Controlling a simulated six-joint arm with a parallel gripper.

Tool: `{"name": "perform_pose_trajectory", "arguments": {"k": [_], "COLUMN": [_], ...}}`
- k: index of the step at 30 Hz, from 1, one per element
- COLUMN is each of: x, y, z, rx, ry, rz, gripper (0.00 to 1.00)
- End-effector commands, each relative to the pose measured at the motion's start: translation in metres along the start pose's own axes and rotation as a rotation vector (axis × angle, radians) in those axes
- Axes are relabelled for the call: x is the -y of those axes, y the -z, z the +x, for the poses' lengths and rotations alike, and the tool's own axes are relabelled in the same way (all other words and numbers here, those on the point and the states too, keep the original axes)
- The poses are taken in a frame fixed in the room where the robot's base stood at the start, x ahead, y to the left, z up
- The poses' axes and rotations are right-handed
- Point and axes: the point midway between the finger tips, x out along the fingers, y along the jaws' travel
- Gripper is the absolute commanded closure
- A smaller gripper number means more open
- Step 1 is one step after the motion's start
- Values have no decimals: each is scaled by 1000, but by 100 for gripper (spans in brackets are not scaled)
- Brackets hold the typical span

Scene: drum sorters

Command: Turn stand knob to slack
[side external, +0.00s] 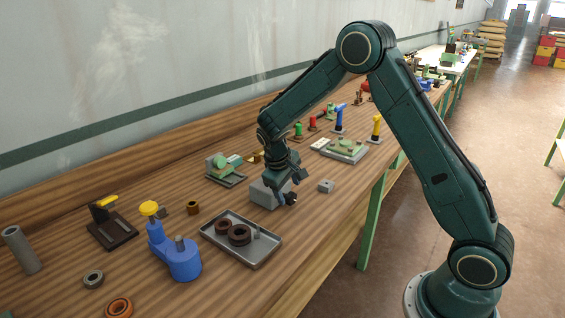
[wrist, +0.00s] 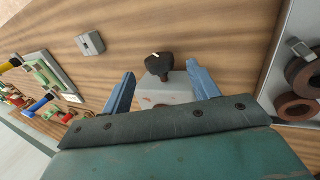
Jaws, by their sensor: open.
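The stand is a grey block (side external: 264,193) on the bench, with a black knob (side external: 291,198) on its front. In the wrist view the dark knob (wrist: 159,69) carries a pale pointer mark pointing to the upper left. It sits in front of the grey stand (wrist: 178,92). My gripper (side external: 285,183) is at the stand, close to the knob. In the wrist view its two blue fingers (wrist: 161,70) are open, one on each side of the knob, with a gap on both sides. The labels around the knob are not readable.
A metal tray (side external: 263,262) with dark rings lies in front of the stand. A small grey block (side external: 326,186) lies to the right. A blue fixture (side external: 183,262) with a yellow knob stands at the left. The bench's front edge is close by.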

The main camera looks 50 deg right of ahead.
Motion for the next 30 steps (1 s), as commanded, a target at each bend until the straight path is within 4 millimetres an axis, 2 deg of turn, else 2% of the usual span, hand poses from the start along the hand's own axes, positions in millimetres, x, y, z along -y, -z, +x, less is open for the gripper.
{"name": "perform_pose_trajectory", "arguments": {"k": [3,9,20,23,27,30], "x": [0,0,0,0,0,0], "y": [-1,0,0,0,0,0], "z": [16,31,34,34,34,34], "rx": [3,2,-1,0,0,0], "ry": [1,0,0,0,0,0], "rz": [0,0,0,0,0,0], "gripper": [40,40,40,56,83,85]}}
